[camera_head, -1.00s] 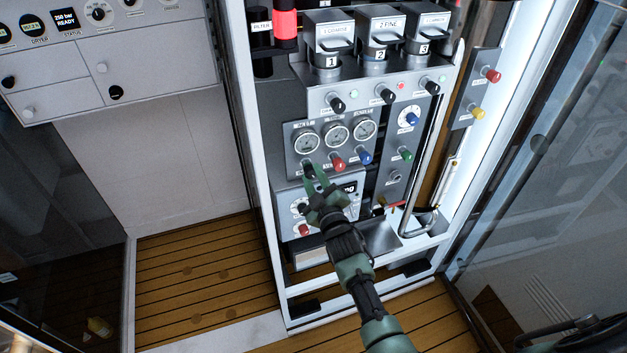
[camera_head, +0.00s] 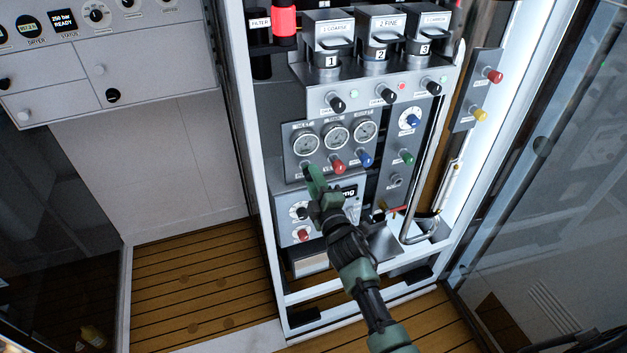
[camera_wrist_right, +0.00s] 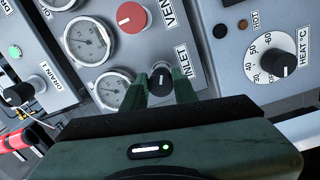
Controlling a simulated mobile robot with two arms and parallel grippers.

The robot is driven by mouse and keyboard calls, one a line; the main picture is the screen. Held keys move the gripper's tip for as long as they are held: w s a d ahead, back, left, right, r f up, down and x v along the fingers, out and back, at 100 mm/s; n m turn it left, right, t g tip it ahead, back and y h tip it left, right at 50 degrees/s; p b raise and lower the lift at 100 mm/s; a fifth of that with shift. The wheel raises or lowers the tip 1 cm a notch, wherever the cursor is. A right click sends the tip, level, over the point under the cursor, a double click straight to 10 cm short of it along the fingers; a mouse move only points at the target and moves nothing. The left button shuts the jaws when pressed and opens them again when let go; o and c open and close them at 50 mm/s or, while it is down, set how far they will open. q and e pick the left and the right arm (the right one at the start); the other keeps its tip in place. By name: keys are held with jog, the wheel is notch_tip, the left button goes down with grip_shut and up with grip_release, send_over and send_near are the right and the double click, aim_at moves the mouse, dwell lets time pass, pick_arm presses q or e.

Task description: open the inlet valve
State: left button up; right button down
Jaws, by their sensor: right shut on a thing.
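The inlet valve is a small black knob (camera_wrist_right: 160,78) beside the INLET label in the right wrist view. My right gripper (camera_wrist_right: 160,90) is shut on it, with one green finger on each side. In the head view my right gripper (camera_head: 312,178) is at the lower left of the gauge panel (camera_head: 292,150). There its fingers overlap edge-on and hide most of the knob. How far the knob is turned cannot be told. My left gripper is not in view.
A red VENT knob (camera_wrist_right: 131,17) and pressure gauges (camera_wrist_right: 88,40) are close to the gripper. A heat dial (camera_wrist_right: 284,62) is at the right of the wrist view.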

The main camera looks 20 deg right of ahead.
jog(key=shift+f, duration=0.2)
jog(key=c, duration=1.1)
grip_release()
jog(key=shift+r, duration=0.1)
jog(key=shift+s, duration=0.15)
jog(key=s, duration=0.3)
jog(key=s+b, duration=0.1)
jog(key=s, duration=0.3)
jog(key=shift+s+f, duration=0.2)
jog(key=shift+s, duration=0.1)
